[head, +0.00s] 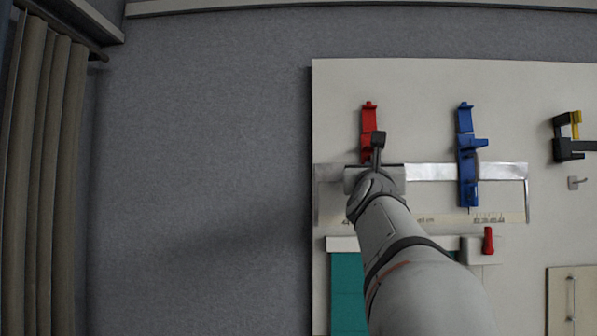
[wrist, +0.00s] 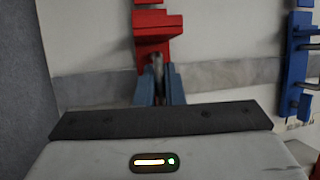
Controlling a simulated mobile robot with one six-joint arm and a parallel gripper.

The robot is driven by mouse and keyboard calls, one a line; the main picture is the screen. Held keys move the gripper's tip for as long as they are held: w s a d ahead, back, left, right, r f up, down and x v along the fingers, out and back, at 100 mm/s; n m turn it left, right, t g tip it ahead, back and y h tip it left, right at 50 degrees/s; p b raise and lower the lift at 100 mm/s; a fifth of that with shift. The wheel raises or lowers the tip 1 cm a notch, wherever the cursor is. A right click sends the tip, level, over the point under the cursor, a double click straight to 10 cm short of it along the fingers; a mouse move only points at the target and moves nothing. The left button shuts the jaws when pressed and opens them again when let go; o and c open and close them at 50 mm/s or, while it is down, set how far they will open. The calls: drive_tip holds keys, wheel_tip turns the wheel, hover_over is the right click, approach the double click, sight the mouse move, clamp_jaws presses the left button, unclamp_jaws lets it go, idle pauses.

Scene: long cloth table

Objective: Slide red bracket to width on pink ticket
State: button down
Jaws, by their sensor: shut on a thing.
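The red bracket (head: 369,118) sits upright on a horizontal metal rail (head: 430,172) on the pale wall board, near the rail's left part. My gripper (head: 378,143) is in front of its lower part. In the wrist view, the fingers (wrist: 159,78) are shut on the lower part of the red bracket (wrist: 151,32). The arm and gripper hide the bracket's lower end in the head view. A blue bracket (head: 466,150) stands on the rail to the right; it also shows in the wrist view (wrist: 296,62). I cannot make out a pink ticket.
A scale strip (head: 490,218) with small figures runs below the rail. A red handle (head: 488,240) on a pale block and a green panel (head: 347,290) are lower down. A black and yellow clamp (head: 568,140) and a hook (head: 576,182) are at right. Curtains hang far left.

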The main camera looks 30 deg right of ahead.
drive_tip(key=c, duration=1.8)
unclamp_jaws()
drive_tip(key=shift+d, duration=0.1)
drive_tip(key=shift+s, duration=0.1)
drive_tip(key=shift+d, duration=0.1)
drive_tip(key=shift+b+v, duration=1.3)
drive_tip(key=shift+v, duration=2.65)
